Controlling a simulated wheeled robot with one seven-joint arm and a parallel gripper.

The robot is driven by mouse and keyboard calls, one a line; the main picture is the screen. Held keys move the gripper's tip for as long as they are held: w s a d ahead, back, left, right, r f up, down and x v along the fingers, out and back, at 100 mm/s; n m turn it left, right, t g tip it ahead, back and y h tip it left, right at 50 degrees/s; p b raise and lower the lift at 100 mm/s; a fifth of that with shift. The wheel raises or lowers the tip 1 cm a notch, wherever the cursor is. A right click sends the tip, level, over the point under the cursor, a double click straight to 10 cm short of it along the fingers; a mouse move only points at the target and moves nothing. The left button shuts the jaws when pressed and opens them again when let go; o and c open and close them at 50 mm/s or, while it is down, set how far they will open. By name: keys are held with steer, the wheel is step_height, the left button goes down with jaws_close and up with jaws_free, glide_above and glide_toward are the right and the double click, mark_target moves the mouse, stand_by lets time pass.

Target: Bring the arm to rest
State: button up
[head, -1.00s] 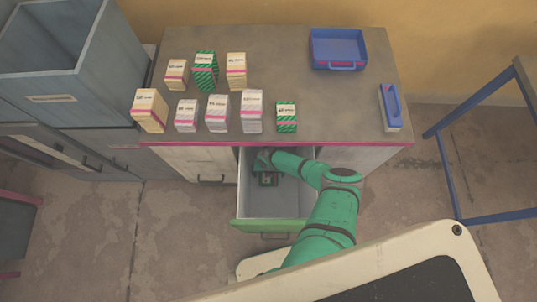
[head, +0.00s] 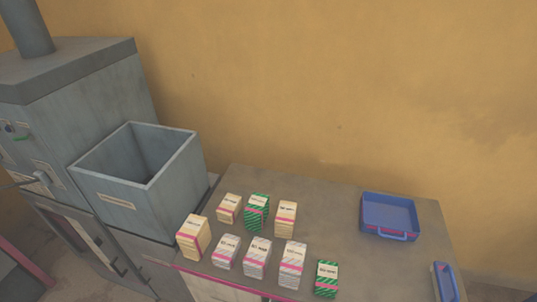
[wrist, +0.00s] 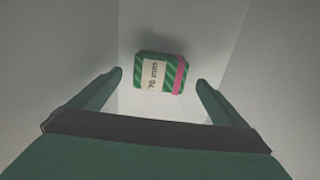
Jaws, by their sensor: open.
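My gripper (wrist: 160,90) shows in the wrist view with its two green fingers spread apart and nothing between them. Beyond the fingertips, a green striped box (wrist: 160,73) with a pale label and a pink band lies in a pale-walled space, the inside of the drawer (wrist: 205,45). The box is apart from both fingers. My arm and the drawer are out of the head view now.
The wall behind is bare.

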step_height(320, 180, down, 4)
steer(key=shift+s+f, duration=0.1)
steer(key=shift+s, duration=0.05)
steer(key=shift+f, duration=1.3)
